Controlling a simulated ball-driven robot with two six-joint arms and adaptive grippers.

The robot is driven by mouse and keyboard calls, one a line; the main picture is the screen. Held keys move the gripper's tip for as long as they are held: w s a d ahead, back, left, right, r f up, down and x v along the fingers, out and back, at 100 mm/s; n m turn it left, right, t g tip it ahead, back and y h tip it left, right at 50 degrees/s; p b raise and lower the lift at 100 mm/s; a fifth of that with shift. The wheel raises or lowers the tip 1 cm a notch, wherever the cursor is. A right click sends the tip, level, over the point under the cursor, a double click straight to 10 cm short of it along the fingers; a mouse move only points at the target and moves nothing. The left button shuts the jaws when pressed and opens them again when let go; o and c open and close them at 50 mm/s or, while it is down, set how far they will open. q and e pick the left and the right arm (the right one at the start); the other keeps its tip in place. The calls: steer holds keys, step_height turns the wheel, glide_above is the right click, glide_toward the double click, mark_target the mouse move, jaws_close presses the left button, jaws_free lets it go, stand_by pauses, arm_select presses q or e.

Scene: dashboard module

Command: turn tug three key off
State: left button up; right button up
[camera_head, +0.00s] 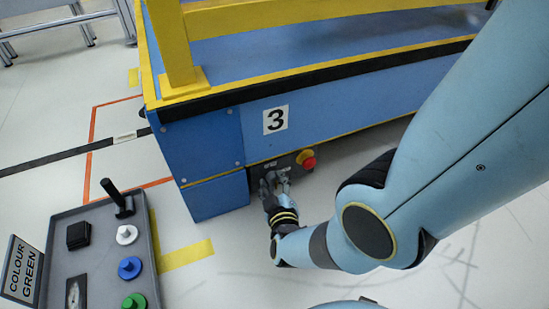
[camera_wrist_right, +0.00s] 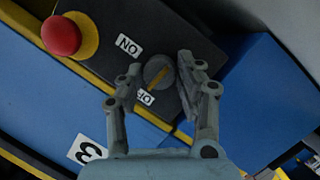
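The blue tug (camera_head: 205,145) carries a white label with a black 3 (camera_head: 275,120). On its dark panel is a round grey key switch (camera_wrist_right: 158,72) with a yellow line across it, between an ON label (camera_wrist_right: 128,45) and an OFF label (camera_wrist_right: 145,97). My right gripper (camera_head: 275,180) is at the panel. In the right wrist view its fingers (camera_wrist_right: 159,66) are open, one on each side of the key, with small gaps visible. In the head view the gripper hides the key. My left gripper is out of view.
A red emergency button (camera_wrist_right: 61,36) on a yellow base sits on the same panel, close to the right gripper. A grey control box (camera_head: 95,250) with coloured buttons and a black lever stands at lower left. The floor between is clear.

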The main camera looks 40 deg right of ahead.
steer(key=shift+o, duration=1.4)
